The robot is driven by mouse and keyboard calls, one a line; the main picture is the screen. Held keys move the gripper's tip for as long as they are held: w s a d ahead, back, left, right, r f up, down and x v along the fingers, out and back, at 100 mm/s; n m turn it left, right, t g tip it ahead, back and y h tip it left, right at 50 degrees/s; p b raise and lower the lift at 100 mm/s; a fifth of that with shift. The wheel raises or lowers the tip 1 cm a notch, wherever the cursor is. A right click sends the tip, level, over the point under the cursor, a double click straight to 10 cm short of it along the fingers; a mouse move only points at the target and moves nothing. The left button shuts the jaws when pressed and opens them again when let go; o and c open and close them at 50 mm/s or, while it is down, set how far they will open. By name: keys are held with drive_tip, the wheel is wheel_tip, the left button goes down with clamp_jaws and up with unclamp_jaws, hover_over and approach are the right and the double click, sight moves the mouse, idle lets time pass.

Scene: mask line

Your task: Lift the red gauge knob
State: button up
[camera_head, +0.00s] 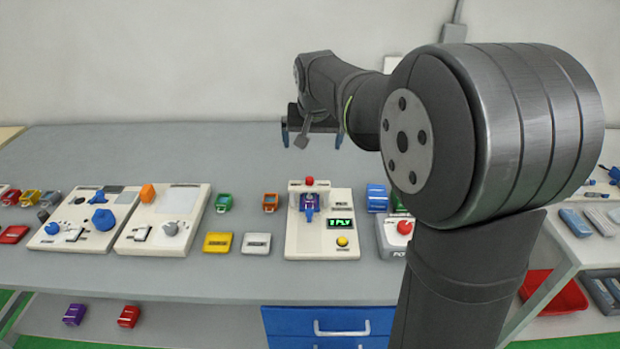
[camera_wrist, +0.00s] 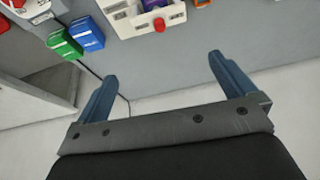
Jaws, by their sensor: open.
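A small red knob (camera_head: 310,181) stands at the back edge of a white device (camera_head: 320,247) in the middle of the table; I take it for the gauge knob. It also shows in the wrist view as a red knob (camera_wrist: 160,24) at the top centre. My gripper (camera_head: 312,140) is beyond the device, toward the wall, apart from the knob. In the wrist view my gripper (camera_wrist: 162,68) has its two blue fingers wide apart with nothing between them. The knob lies beyond the fingertips, roughly in line with the gap.
A purple and blue part (camera_head: 309,202) sits on the device just before the knob. An orange piece (camera_head: 270,202) stands left. The table behind the device is mostly clear.

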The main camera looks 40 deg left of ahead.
sight(309, 178)
drive_tip(key=shift+s+d+r, duration=0.15)
drive_tip(key=shift+d+r, duration=0.05)
drive_tip(key=shift+r, duration=0.4)
drive_tip(key=c, duration=1.2)
drive_tip(key=w+a+f+m, duration=0.1)
drive_tip(key=a+f, duration=0.1)
drive_tip(key=f, duration=0.3)
drive_tip(key=w+a+f+m+h, duration=0.1)
drive_tip(key=w+a+f+m, duration=0.1)
drive_tip(key=f, duration=0.4)
drive_tip(key=w+a+f+m+t, duration=0.1)
drive_tip(key=f, duration=0.5)
drive_tip(key=shift+w+a+f+h, duration=0.15)
drive_tip(key=shift+a+h, duration=0.25)
drive_tip(key=shift+c, duration=0.3)
